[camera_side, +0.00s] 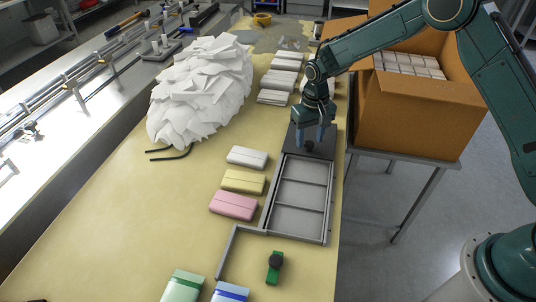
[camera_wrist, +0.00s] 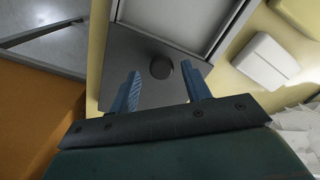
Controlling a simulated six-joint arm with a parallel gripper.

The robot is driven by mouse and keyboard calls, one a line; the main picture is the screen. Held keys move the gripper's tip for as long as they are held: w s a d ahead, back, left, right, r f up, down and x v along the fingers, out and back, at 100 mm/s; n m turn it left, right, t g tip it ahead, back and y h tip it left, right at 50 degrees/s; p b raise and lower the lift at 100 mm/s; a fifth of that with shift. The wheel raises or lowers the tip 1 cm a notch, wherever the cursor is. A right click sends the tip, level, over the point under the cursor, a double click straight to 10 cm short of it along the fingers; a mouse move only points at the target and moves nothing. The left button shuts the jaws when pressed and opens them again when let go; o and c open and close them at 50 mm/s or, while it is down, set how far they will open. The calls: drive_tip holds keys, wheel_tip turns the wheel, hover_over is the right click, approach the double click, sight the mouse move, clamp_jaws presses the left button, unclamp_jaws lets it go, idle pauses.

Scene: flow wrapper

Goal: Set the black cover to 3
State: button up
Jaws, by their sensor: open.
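The black cover (camera_side: 326,150) is a flat dark plate with a round black knob (camera_side: 309,146). It lies at the far end of the grey tray frame (camera_side: 268,203), past the open compartments. My gripper (camera_side: 310,136) is above the cover, fingers pointing down on either side of the knob in the side view. In the wrist view the open fingers (camera_wrist: 160,76) are apart and the knob (camera_wrist: 162,67) shows between and slightly beyond the tips. Nothing is held. I cannot tell whether a finger touches the knob. No number 3 is readable.
White, yellow and pink packs (camera_side: 242,180) lie left of the tray. A large pile of white sheets (camera_side: 200,90) stands further back. An open cardboard box (camera_side: 410,110) stands close on the right. A green strap-like item with a dark disc (camera_side: 274,264) lies in front.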

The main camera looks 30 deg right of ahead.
wheel_tip(320, 180, up, 14)
drive_tip(key=shift+f, duration=0.15)
idle(0.5)
idle(0.3)
drive_tip(key=s+d+r+t, duration=0.1)
drive_tip(key=s+d+r, duration=0.1)
drive_tip(key=s+r, duration=0.55)
drive_tip(key=s+d+r+t, duration=0.2)
drive_tip(key=s+r, duration=0.4)
drive_tip(key=s, duration=0.2)
drive_tip(key=s+d+n+t, duration=0.1)
drive_tip(key=s+t, duration=0.1)
drive_tip(key=s, duration=1.7)
drive_tip(key=shift+d+f+n+t, duration=0.15)
drive_tip(key=shift+d+n+t, duration=0.15)
drive_tip(key=shift+n, duration=0.1)
